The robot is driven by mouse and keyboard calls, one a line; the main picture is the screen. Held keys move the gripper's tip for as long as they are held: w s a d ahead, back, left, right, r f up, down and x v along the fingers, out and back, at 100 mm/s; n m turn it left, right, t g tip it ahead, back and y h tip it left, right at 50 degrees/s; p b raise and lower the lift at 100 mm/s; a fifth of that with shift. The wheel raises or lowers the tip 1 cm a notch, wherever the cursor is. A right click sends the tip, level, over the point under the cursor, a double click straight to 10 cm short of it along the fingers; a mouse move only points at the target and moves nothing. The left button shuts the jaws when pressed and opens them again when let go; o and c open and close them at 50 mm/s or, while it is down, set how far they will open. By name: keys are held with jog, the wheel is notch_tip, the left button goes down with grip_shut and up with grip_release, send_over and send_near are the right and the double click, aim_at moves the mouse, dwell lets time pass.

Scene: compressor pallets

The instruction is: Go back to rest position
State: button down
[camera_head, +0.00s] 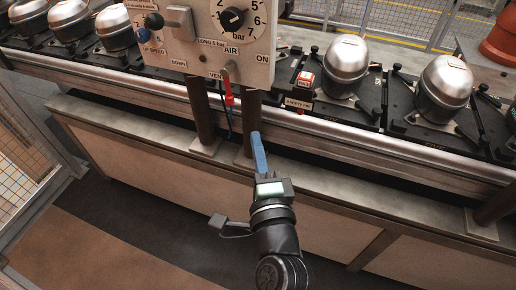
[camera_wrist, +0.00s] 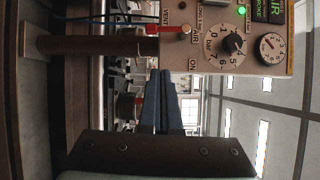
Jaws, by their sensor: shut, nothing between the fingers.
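My gripper (camera_head: 257,140) is shut and empty in the head view, its blue fingers together. It points away from me toward the bench, in front of the right post under the control panel. In the wrist view my gripper (camera_wrist: 160,75) shows its blue fingers side by side, reaching up to the panel's lower edge in the picture, with nothing between them. The control panel (camera_head: 246,55) carries a dial, a lever, a knob and AIR and VENT labels. A red handle (camera_head: 228,92) hangs below it.
Two dark posts (camera_head: 202,115) hold the panel above the bench ledge (camera_head: 330,170). Silver compressors (camera_head: 346,66) sit on black pallets along the conveyor. A mesh fence (camera_head: 25,145) stands at left. An orange object (camera_head: 502,42) is at top right. The floor at lower left is clear.

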jog(key=shift+s, duration=0.25)
dwell(0.4)
notch_tip(320, 180, up, 30)
jog(key=n+t+p, duration=0.5)
jog(key=n, duration=0.6)
jog(key=s+d+r+n+t+h+p, duration=0.1)
jog(key=s+r, duration=0.4)
jog(key=r, duration=0.5)
jog(key=s+r+n+t+h+p, duration=0.1)
jog(key=s+r+n+t+h, duration=0.1)
jog(key=r, duration=0.8)
jog(key=s+n+t, duration=0.1)
jog(key=s+n, duration=0.1)
jog(key=s, duration=0.1)
jog(key=shift+d+r+h+p, duration=0.15)
jog(key=shift+d+h+p, duration=0.15)
jog(key=shift+d+h, duration=0.1)
